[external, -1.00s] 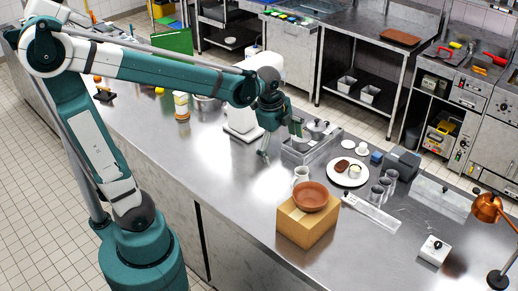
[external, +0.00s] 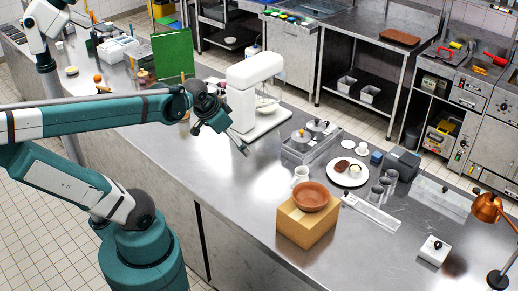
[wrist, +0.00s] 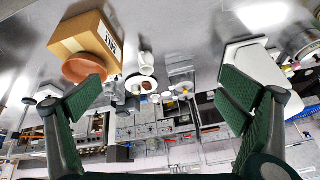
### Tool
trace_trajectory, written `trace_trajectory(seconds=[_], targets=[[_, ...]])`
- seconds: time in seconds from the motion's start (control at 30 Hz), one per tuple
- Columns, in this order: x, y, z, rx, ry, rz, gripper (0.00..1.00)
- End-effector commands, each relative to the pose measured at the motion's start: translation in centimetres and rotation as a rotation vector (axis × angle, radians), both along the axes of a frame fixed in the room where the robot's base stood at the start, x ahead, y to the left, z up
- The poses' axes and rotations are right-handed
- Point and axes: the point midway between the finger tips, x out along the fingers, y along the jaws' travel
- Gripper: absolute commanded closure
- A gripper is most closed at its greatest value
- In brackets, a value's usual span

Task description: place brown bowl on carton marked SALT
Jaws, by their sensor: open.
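The brown bowl (external: 311,196) sits upright on top of the cardboard carton (external: 306,228), near the counter's front edge. In the wrist view the bowl (wrist: 90,68) and carton (wrist: 82,36) appear at the upper left, tilted by the camera's angle. Dark lettering shows on one carton face there, apparently SALT. My gripper (external: 222,140) is open and empty, above the counter to the left of the carton and well apart from the bowl. Its two green-padded fingers (wrist: 160,92) stand wide apart in the wrist view.
A white stand mixer (external: 245,95) stands just behind my gripper. A white jug (external: 300,175) is close behind the carton. A metal tray with pots (external: 300,150), a plate with food (external: 347,177) and glasses (external: 380,192) lie beyond. The counter left of the carton is clear.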

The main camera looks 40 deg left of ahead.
Motion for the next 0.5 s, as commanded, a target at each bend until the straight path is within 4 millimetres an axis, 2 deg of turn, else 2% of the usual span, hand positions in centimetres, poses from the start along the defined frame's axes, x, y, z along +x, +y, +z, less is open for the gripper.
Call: trace_trajectory(seconds=[0.2,0.5], targets=[[-1.7,1.9,-0.4,-0.092,-0.051,0.185,0.03],[-2.3,2.6,-0.5,-0.135,-0.075,0.262,0.03]])
